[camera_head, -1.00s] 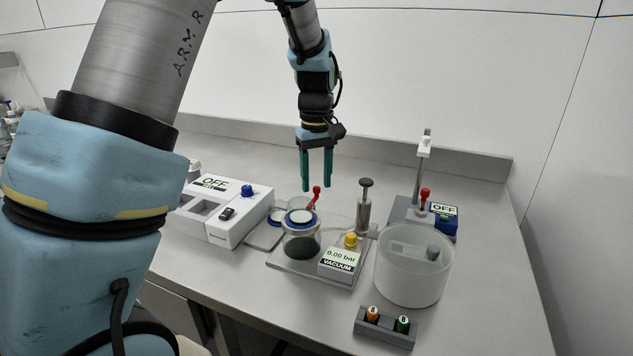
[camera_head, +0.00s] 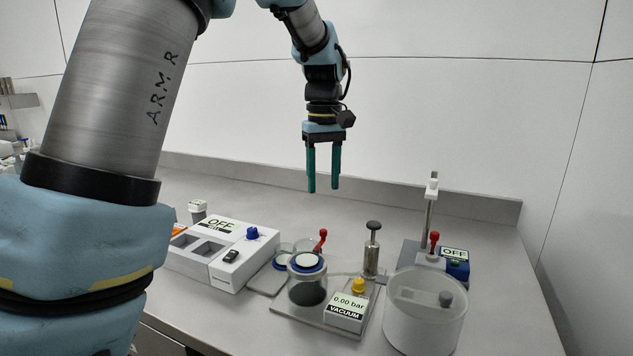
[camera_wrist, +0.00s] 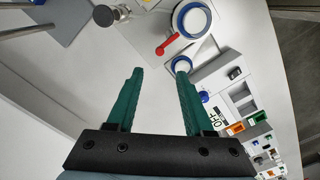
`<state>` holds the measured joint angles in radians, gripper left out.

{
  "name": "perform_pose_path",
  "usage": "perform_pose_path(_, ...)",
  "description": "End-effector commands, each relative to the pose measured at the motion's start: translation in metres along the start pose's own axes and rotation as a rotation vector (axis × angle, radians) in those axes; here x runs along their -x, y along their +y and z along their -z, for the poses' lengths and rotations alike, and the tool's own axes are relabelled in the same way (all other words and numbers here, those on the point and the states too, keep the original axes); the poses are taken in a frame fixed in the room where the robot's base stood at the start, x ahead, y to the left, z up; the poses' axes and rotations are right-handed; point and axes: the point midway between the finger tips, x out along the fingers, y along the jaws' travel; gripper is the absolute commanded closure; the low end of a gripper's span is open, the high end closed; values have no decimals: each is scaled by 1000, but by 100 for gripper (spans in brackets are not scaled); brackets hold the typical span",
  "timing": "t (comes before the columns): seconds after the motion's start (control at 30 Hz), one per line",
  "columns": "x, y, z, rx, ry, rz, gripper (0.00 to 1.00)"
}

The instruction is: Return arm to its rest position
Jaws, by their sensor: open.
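My gripper (camera_head: 324,190) hangs pointing down in the head view, its two green fingers apart with nothing between them. It is above the back part of the bench, clear of the equipment. The wrist view shows the same open gripper (camera_wrist: 160,75) over bare bench. My arm reaches in from the top left of the head view, and its large near link fills the left side.
Below stand a vacuum unit (camera_head: 345,312), a jar with a blue-rimmed lid (camera_head: 307,284), a white heater box (camera_head: 240,268) reading OFF, a frosted tub (camera_head: 424,315) and a stand (camera_head: 430,215). The back wall (camera_head: 450,110) rises behind. Bare bench lies behind the equipment.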

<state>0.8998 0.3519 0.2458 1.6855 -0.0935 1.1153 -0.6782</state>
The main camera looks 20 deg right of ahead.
Motion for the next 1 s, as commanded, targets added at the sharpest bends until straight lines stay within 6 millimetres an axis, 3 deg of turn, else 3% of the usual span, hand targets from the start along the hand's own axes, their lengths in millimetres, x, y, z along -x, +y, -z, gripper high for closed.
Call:
perform_pose_path(0.17,-2,-4,1,1,0,-1,48)
perform_pose_path(0.27,-9,-26,7,2,2,-7,48)
perform_pose_path(0.37,-25,-71,15,-4,12,-18,48)
perform_pose_path(0.47,-47,-128,14,-21,29,-30,48)
perform_pose_path(0.6,-76,-203,-4,-60,67,-37,48)
perform_pose_path(0.7,-94,-245,-26,-88,93,-34,48)
perform_pose_path(0.83,-110,-282,-52,-122,120,-24,48)
perform_pose_path(1.0,-119,-302,-70,-146,138,-15,48)
